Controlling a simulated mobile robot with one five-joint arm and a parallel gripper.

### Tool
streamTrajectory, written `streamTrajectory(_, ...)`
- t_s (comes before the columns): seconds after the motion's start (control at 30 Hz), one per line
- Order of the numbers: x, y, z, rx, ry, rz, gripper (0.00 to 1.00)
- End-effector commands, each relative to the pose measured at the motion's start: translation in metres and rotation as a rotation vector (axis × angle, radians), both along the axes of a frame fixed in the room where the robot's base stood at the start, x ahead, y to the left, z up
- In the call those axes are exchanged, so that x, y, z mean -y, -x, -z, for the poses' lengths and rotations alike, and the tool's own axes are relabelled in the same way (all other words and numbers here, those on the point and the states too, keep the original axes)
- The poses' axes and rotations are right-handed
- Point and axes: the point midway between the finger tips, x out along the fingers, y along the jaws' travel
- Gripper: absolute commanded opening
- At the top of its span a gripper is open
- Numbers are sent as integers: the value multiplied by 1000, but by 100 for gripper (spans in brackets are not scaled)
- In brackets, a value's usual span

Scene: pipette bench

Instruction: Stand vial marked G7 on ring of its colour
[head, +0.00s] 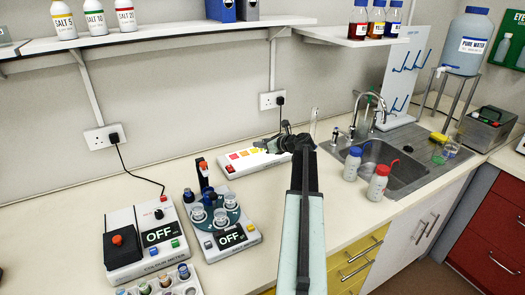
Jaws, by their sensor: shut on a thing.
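My gripper (284,138) is in the middle of the head view, at the end of my arm, over the back of the bench. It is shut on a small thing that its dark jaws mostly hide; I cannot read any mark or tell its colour. A white board (232,170) with red, yellow and other coloured patches lies just left of and partly behind the gripper. I cannot tell whether these patches are the rings. A white rack (196,291) at the bottom edge holds several vials with coloured caps. No G7 mark is legible.
A colour meter (150,262) and a round-topped device (247,240), both showing OFF, stand left of my arm. A blue-capped bottle (352,163) and a red-capped bottle (378,182) stand right, before the sink (408,171). Bare bench (282,207) lies between the round-topped device and my arm.

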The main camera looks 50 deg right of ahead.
Motion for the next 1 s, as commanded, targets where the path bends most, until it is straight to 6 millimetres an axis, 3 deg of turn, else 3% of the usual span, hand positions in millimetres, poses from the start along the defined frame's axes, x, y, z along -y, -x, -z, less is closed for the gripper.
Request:
streamTrajectory(0.1, 10, -5, 4, 0, 0, 0, 0)
streamTrajectory(0.2, 7, -3, 29, 0, 0, 0, 0)
streamTrajectory(0.3, 7, -3, 41, 0, 0, 0, 0)
streamTrajectory(0.7, 8, -3, 42, 0, -1, 1, 0)
streamTrajectory(0.73, 8, -3, 40, 0, -1, 1, 30)
streamTrajectory(0.8, 8, -3, 39, 0, -1, 1, 43)
streamTrajectory(1.0, 8, -2, 39, 0, 0, 2, 43)
